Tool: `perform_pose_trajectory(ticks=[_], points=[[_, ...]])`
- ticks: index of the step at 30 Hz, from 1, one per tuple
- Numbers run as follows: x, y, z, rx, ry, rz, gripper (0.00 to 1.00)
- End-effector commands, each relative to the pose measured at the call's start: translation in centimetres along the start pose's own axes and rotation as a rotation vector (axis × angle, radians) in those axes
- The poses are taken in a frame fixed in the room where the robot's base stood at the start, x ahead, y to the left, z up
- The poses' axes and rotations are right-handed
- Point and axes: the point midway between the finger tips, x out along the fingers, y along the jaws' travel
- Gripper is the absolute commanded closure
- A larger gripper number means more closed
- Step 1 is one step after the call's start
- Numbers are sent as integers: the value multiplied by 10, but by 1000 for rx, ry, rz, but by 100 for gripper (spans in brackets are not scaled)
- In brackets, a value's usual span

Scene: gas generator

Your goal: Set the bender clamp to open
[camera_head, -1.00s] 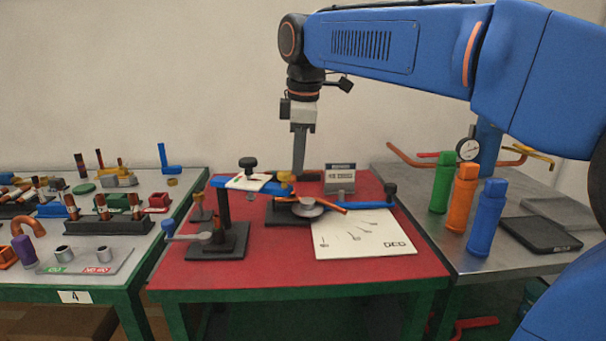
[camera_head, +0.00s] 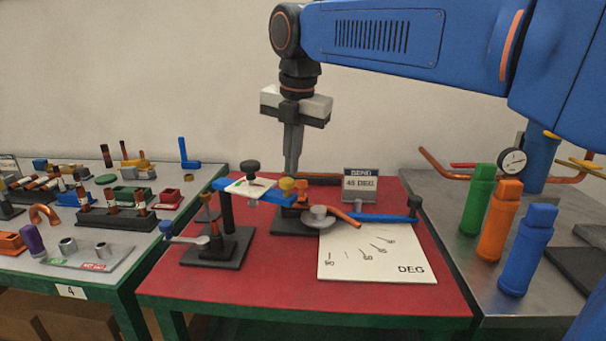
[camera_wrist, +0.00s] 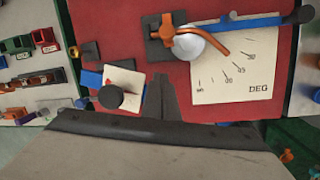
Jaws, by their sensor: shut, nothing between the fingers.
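The bender stands on the red table (camera_head: 190,283). It has a grey round die (camera_head: 318,222), a copper-orange tube (camera_head: 345,215) and a blue handle (camera_head: 375,217) with a black knob. I cannot tell for sure which part is the clamp. My gripper (camera_head: 291,170) is shut and empty, pointing down behind the bar. In the wrist view my fingers (camera_wrist: 160,85) lie between the white plate and the die.
A white angle sheet (camera_head: 380,265) lies at front right, and a "45 DEG" sign (camera_head: 361,184) stands behind it. Green, orange and blue bottles (camera_head: 527,250) stand on the right table. The left table holds several small parts.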

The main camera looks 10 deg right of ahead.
Motion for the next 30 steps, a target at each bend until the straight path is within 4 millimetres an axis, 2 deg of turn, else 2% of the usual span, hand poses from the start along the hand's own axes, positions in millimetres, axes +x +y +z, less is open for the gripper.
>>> perform_pose_trajectory(ticks=[5,12,21,30], points=[[19,0,0,0,1,-2,100],[59,-1,0,2,2,-3,100],[101,-1,1,3,2,-3,100],[87,-1,32,5,0,-1,100]])
